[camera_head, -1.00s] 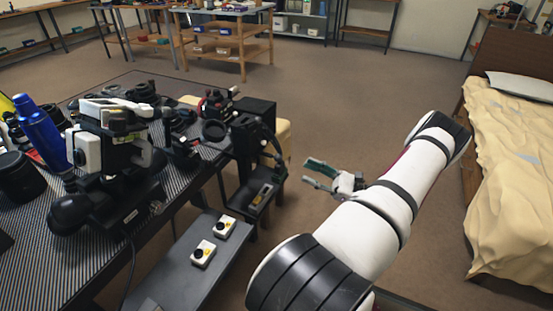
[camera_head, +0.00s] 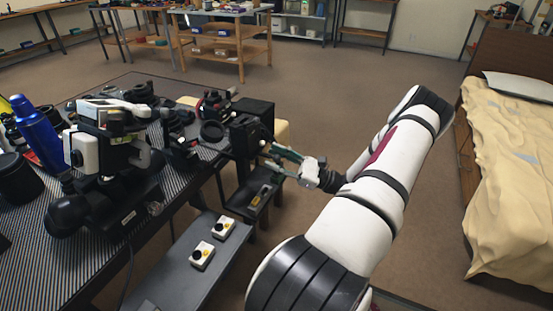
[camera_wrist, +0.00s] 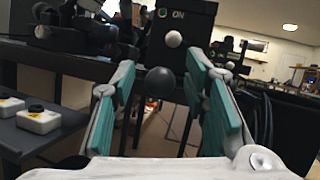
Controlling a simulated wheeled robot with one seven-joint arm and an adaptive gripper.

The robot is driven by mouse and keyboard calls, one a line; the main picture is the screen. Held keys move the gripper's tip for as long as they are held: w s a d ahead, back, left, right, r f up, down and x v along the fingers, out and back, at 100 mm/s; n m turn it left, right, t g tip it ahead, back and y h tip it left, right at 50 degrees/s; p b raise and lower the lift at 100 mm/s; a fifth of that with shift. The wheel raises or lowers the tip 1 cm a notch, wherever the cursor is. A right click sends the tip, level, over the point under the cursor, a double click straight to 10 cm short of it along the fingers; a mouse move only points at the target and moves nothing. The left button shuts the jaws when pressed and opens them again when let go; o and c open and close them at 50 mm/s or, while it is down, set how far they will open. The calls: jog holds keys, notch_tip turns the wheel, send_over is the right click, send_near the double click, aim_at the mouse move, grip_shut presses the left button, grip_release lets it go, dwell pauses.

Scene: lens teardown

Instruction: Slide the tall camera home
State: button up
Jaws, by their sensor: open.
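A tall black camera-like unit (camera_head: 252,122) stands at the right end of the striped bench; I take it to be the tall camera. In the wrist view a black housing marked "ON" (camera_wrist: 182,30) fills the upper middle, with a pale round knob (camera_wrist: 173,39) on its face. A dark ball knob (camera_wrist: 160,82) shows between my fingers, in front of or below the housing. My gripper (camera_head: 273,156) is open, its green-padded fingers pointing at the unit's right side. The fingers lie either side of the ball in the picture; I cannot tell whether they touch it.
The striped bench (camera_head: 45,255) holds a white and black device (camera_head: 105,150) and a blue bottle (camera_head: 38,135). Two white button boxes (camera_head: 202,255) sit on a low grey shelf (camera_head: 165,285). A bed (camera_head: 515,190) stands at right.

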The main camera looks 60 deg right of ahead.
aim_at(248, 150)
grip_shut()
jog(key=w, duration=0.9)
jog(key=shift+w+a, duration=0.3)
jog(key=shift+a, duration=0.1)
grip_release()
jog(key=v, duration=0.8)
